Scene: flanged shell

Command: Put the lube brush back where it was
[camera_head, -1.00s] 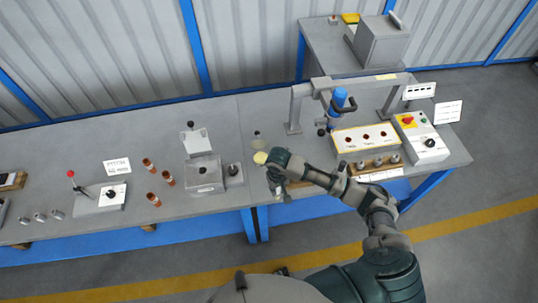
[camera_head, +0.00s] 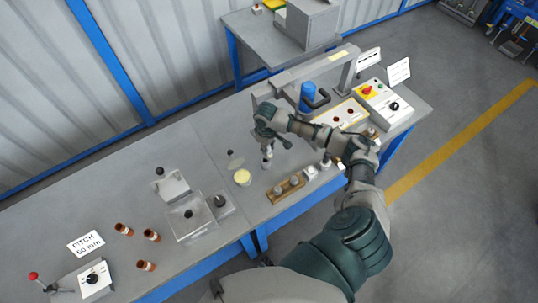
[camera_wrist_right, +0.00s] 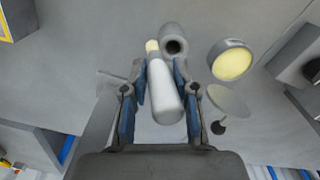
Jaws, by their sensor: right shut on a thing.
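My right gripper (camera_head: 268,140) is shut on the lube brush. In the right wrist view, the brush (camera_wrist_right: 164,95) is a pale grey rounded handle with a yellowish end, lying between the blue finger pads of the gripper (camera_wrist_right: 163,68). A hollow grey cylinder (camera_wrist_right: 174,42) stands close beside the brush's yellowish end; the brush appears outside it, though the gap is unclear. A round pot with a yellow top (camera_head: 242,177) stands left of the gripper; it also shows in the wrist view (camera_wrist_right: 232,62). My left gripper is out of view.
A disc with a dark knob (camera_wrist_right: 229,103) is near the pot. A wooden block (camera_head: 287,190) with grey pieces lies at the front edge. A grey frame (camera_head: 318,68) with a blue tool rises behind the gripper.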

